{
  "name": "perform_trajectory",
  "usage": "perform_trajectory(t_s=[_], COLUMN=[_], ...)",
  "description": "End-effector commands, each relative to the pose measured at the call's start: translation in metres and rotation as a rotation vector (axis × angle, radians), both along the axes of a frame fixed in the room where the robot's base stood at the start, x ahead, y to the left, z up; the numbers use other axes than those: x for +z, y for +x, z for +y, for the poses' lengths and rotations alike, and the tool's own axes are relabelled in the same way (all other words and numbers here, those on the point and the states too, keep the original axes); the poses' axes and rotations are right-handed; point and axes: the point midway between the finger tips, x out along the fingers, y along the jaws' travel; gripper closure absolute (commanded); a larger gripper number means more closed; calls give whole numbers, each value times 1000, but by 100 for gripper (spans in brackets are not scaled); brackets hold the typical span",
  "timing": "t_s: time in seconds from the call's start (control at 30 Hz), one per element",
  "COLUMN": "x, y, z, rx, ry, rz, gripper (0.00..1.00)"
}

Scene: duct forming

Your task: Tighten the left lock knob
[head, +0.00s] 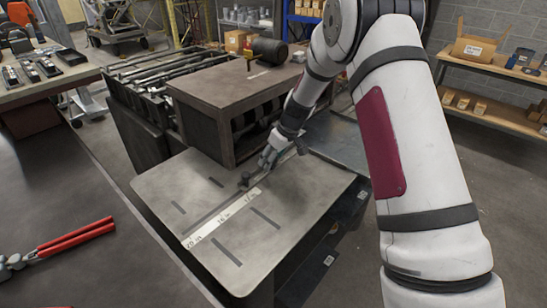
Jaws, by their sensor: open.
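A small dark knob (245,179) stands on the flat grey metal table plate (165,182) of the machine, beside the white measuring strip (222,219). It looks like the left lock knob, but its details are too small to make out. My gripper (266,164) is open, tilted down just above and to the right of the knob, close to the machine's housing. A gap seems to lie between the fingers and the knob, though I cannot tell whether they touch. No other lock knob can be made out.
The brown machine housing (232,78) stands directly behind the plate. Red-handled pliers (62,242) lie on the dark bench (95,185) at the left. A shelf with boxes (490,62) stands at the back right. The plate's front is clear.

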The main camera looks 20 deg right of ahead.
Motion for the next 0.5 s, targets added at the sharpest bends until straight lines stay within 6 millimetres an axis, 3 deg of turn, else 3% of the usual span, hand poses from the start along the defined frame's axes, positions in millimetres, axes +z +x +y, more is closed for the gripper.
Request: perform_trajectory(t_s=[0.13,0.33,0.5], x=[0,0,0], y=[0,0,0], z=[0,0,0], rx=[0,0,-8], ry=[0,0,-1], rz=[0,0,1], gripper=[46,91,91])
